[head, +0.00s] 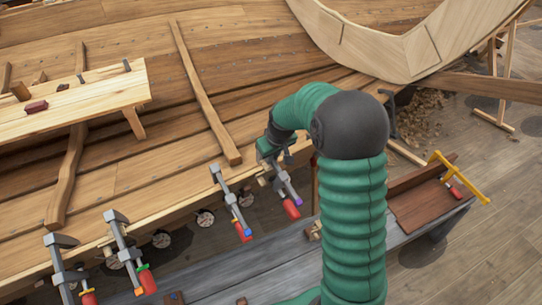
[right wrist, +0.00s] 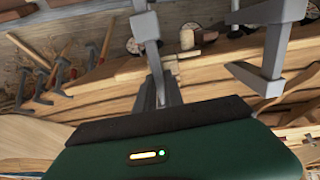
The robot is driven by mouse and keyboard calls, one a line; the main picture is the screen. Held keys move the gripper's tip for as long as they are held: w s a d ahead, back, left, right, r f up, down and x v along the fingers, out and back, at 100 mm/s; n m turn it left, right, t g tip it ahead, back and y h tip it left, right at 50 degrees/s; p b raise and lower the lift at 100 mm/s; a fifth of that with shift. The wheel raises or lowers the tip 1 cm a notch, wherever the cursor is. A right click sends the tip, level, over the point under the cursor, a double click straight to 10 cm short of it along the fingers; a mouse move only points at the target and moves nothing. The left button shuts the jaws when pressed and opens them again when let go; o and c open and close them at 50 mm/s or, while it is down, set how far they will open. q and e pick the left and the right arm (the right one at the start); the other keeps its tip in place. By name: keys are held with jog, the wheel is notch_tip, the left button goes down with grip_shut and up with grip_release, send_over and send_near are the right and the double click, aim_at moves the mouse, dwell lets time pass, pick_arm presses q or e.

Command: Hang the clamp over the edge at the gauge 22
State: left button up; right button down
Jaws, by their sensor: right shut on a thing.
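My right gripper (head: 268,150) is shut on a grey clamp (head: 279,183) with a red handle and a purple mark. It holds the clamp at the hull's plank edge, handle downward. I cannot tell whether the clamp's jaw rests on the edge, as my gripper and arm hide its top. In the right wrist view grey metal parts (right wrist: 265,50) show close ahead. Round dials (head: 205,217) sit below the plank edge (head: 180,203); their numbers are too small to read, so I cannot tell which is gauge 22. My left gripper is out of view.
Other clamps hang on the edge to the left: a blue-marked one (head: 231,203), a green-marked one (head: 124,245) and another (head: 62,262). A grey bench (head: 225,288) runs below. An open wooden toolbox (head: 425,207) stands at the right. A plank stage (head: 85,95) is at the left.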

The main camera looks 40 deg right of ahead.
jog(key=shift+w+d+f, duration=0.15)
jog(key=shift+d, duration=0.05)
jog(key=shift+a+f, duration=0.1)
jog(key=shift+a, duration=0.1)
jog(key=shift+f, duration=0.1)
dwell(0.4)
jog(key=c, duration=1.4)
grip_release()
jog(key=shift+o, duration=0.2)
jog(key=shift+s, duration=0.2)
jog(key=b+v, duration=0.1)
jog(key=v, duration=1.5)
jog(key=shift+r, duration=0.35)
